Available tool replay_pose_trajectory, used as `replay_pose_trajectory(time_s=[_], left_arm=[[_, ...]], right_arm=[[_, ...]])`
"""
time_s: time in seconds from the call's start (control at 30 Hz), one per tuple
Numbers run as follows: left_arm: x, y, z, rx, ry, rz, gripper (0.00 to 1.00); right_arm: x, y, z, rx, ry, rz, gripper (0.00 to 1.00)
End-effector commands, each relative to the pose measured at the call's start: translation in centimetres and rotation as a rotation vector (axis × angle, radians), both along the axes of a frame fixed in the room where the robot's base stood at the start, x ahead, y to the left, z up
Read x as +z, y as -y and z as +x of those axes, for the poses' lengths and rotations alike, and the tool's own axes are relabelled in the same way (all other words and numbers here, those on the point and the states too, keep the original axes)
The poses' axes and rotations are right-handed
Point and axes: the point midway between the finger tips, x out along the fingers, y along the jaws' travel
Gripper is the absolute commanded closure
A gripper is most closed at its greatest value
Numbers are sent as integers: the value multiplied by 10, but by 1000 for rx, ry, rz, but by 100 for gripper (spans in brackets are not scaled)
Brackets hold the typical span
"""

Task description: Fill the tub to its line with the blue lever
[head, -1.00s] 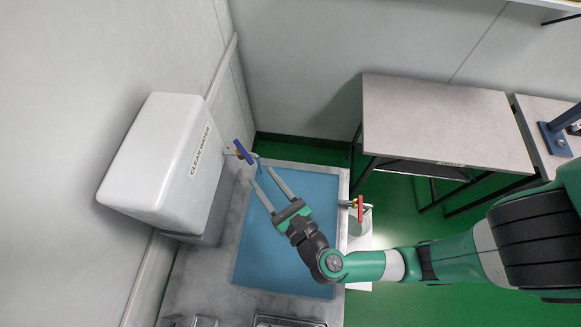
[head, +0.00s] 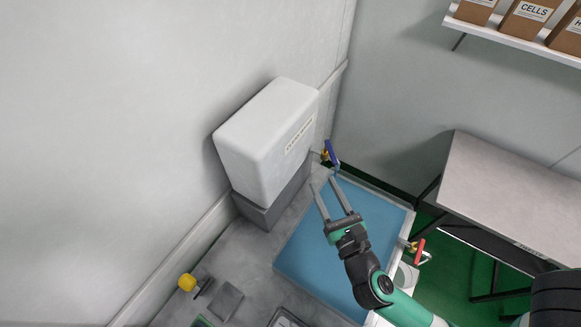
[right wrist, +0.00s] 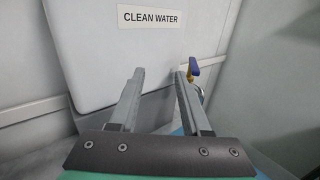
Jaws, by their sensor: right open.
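The blue lever (head: 332,153) sits on a brass tap beside the white tank labelled CLEAN WATER (head: 262,140). It also shows in the right wrist view (right wrist: 194,67), just right of the right-hand finger. A broad blue rectangular surface (head: 345,235) with a pale edge lies below the tap. I cannot tell whether this is the tub's water or its floor, and no fill line is visible. My right gripper (head: 323,184) is open and empty, with its fingertips over the blue surface's far left corner, close to the lever. I cannot tell if they touch it. My left gripper is out of view.
A red lever (head: 419,251) is on a tap at the blue surface's right edge, with a pale container (head: 405,277) below it. A yellow knob (head: 187,282) stands on the grey counter (head: 245,262). A grey table (head: 505,200) is at right. Boxes (head: 530,18) fill a shelf above.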

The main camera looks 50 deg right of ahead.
Motion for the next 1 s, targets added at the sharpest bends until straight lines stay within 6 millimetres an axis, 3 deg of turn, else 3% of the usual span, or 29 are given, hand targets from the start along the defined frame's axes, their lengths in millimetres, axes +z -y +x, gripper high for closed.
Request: replay_pose_trajectory(time_s=[0.03, 0.1, 0.37, 0.8, 1.0], left_arm=[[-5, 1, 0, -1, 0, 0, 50], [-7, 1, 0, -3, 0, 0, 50], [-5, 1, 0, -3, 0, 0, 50], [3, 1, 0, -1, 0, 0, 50], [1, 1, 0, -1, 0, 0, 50]], right_arm=[[-7, 19, -12, -58, -7, 2, 52], [-12, 35, -22, -110, -18, 2, 52], [-11, 47, -24, -141, -20, 2, 52], [-11, 105, 39, -141, -18, 2, 52], [-12, 120, 57, -138, -20, 1, 52]])
